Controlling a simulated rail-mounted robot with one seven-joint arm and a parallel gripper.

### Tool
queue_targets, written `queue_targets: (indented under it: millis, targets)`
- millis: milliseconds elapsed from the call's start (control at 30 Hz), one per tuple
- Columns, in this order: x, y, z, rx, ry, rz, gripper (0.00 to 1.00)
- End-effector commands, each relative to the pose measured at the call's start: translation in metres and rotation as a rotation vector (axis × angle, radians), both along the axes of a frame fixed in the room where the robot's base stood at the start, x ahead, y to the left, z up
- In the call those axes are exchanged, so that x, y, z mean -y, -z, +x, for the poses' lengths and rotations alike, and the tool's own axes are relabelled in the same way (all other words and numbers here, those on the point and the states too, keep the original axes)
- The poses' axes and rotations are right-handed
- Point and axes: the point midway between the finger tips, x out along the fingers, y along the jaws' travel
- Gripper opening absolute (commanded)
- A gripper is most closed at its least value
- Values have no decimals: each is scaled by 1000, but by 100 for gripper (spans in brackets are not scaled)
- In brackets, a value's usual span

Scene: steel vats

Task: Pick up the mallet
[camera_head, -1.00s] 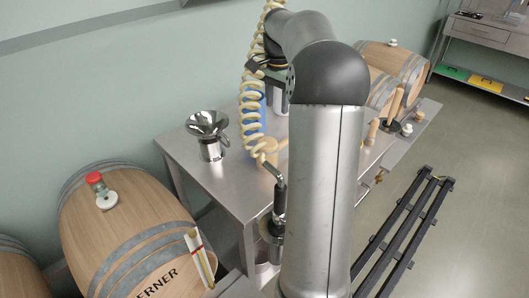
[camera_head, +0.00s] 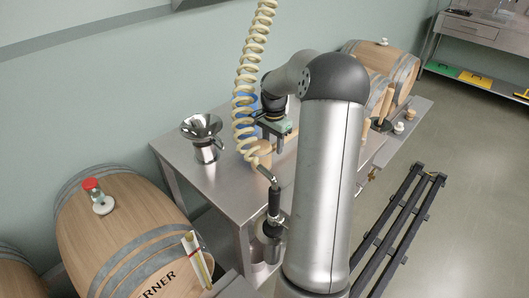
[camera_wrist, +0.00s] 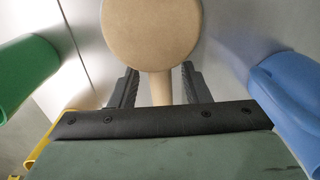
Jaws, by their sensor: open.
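The mallet shows in the wrist view as a round, pale wooden head (camera_wrist: 152,32) at the top, with its handle (camera_wrist: 161,88) running down between my two fingers. In the head view the mallet's head (camera_head: 262,152) is above or on the steel table, partly behind the coiled hose. My gripper (camera_wrist: 159,86) is open, one finger on each side of the handle, with gaps visible. In the head view my gripper (camera_head: 279,139) is low over the table, right of the mallet's head. The rest of the handle is hidden by my gripper and arm.
A blue container (camera_wrist: 292,100) is close at the right in the wrist view, a green one (camera_wrist: 22,72) at the left. A steel funnel vessel (camera_head: 205,138) stands on the table (camera_head: 190,178). The coiled hose (camera_head: 243,85) hangs beside my arm. Barrels flank the table.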

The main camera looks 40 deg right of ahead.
Motion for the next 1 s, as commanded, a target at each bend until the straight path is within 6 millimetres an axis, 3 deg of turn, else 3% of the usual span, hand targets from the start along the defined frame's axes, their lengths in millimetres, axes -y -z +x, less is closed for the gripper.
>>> queue_targets:
  millis: [200,433,600,1000]
  targets:
    - [1,23,-1,0,0,0,43]
    - [1,25,0,0,-1,-1,43]
    - [1,25,0,0,-1,-1,0]
    - [1,17,1,5,0,-4,0]
